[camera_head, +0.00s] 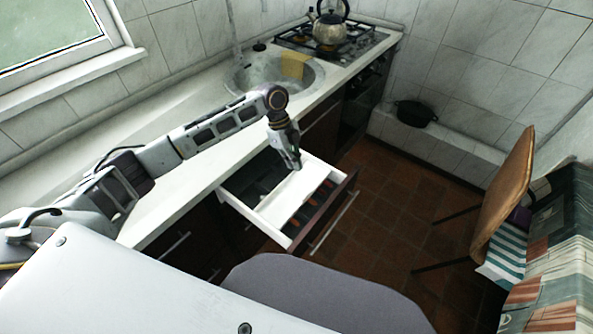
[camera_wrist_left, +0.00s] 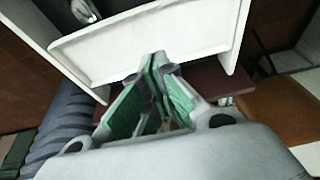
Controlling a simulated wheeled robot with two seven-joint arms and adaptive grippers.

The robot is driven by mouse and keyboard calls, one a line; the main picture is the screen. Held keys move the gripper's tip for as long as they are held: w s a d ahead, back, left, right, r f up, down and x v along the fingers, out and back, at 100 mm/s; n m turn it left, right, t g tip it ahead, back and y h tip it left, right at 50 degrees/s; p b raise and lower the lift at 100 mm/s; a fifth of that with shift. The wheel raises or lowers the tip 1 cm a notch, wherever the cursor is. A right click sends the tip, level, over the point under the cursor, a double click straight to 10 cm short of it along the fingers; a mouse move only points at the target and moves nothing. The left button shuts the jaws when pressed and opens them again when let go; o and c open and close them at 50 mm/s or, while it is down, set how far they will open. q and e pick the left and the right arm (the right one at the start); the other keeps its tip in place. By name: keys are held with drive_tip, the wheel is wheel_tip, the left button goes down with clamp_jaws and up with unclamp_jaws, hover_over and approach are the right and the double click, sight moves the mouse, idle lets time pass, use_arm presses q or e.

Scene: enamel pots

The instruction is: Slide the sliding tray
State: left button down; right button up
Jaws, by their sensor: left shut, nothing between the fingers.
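The sliding tray (camera_head: 288,198) is a white flat panel inside the pulled-out drawer. It lies across part of the drawer, with dark drawer interior on both sides of it. In the left wrist view the white tray (camera_wrist_left: 150,42) fills the top of the picture. My left gripper (camera_head: 295,166) points down over the drawer at the tray's far end. In the wrist view its fingertips (camera_wrist_left: 155,60) are together and empty, close to the tray's edge. I cannot tell whether they touch it. My right gripper is not in view.
The open drawer has white walls and a dark front with a metal handle (camera_head: 334,222). The white countertop (camera_head: 185,185) runs above it to the sink (camera_head: 262,76) and a stove with a kettle (camera_head: 329,30). A chair (camera_head: 503,195) stands right; the tiled floor between is clear.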

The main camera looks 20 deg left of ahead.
use_arm(q)
drive_tip(key=shift+w+a+r, duration=0.1)
drive_tip(key=shift+a+r, duration=0.1)
drive_tip(key=shift+r, duration=0.4)
drive_tip(key=c, duration=2.2)
unclamp_jaws()
